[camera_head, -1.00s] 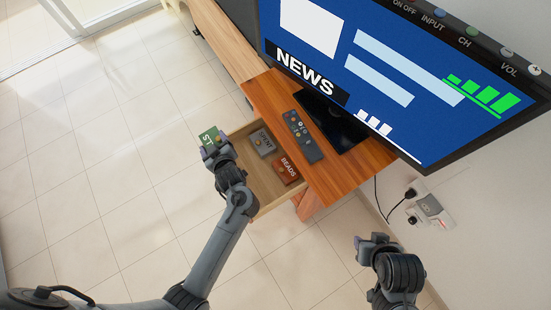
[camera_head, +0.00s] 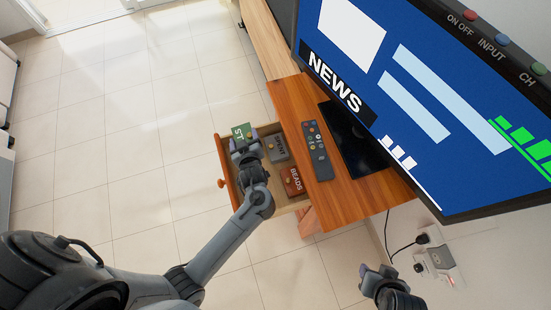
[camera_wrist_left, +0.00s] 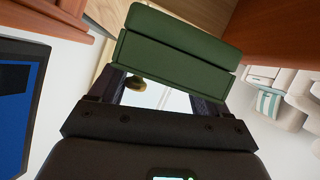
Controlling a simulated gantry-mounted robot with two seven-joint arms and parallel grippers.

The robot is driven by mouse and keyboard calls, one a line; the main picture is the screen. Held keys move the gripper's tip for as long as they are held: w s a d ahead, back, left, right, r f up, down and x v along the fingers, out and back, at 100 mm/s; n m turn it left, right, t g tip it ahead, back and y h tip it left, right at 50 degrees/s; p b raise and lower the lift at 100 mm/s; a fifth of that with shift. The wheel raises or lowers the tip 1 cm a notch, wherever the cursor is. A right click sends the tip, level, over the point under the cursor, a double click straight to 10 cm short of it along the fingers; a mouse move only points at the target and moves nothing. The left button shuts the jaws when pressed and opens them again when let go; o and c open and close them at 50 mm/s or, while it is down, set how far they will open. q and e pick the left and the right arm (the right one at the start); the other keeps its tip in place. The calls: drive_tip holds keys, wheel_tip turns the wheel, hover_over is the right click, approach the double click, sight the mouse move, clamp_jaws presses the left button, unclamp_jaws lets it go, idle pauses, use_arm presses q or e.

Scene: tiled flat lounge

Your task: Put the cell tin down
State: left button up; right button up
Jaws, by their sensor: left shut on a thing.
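A green tin (camera_head: 240,131), its label partly hidden and showing "ST", is in my left gripper (camera_head: 246,143). In the left wrist view the tin (camera_wrist_left: 175,50) spans both fingers of the gripper (camera_wrist_left: 165,95), which is shut on it. The tin appears over the far front corner of the open drawer (camera_head: 228,165); its height above the drawer floor is unclear. A grey "SPENT" tin (camera_head: 279,149) and a red-brown "BEADS" tin (camera_head: 293,182) lie in the drawer. My right gripper (camera_head: 374,276) is at the lower right, its jaws unclear.
The drawer has a round knob (camera_head: 221,183) on its front. A remote (camera_head: 319,152) lies on the wooden cabinet top (camera_head: 340,205), beside a large television (camera_head: 440,100). A plug and socket (camera_head: 437,258) are on the wall at right. The tiled floor (camera_head: 120,150) at left is clear.

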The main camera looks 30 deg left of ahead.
use_arm(q)
wheel_tip(320, 180, down, 5)
drive_tip(key=b, duration=0.3)
drive_tip(key=shift+r, duration=0.15)
wheel_tip(320, 180, down, 5)
drive_tip(key=shift+r+b, duration=0.1)
drive_tip(key=shift+b, duration=0.9)
drive_tip(key=shift+f+b, duration=0.75)
drive_tip(key=shift+f, duration=1.7)
drive_tip(key=o, duration=1.8)
drive_tip(key=shift+o, duration=0.2)
drive_tip(key=shift+s, duration=0.1)
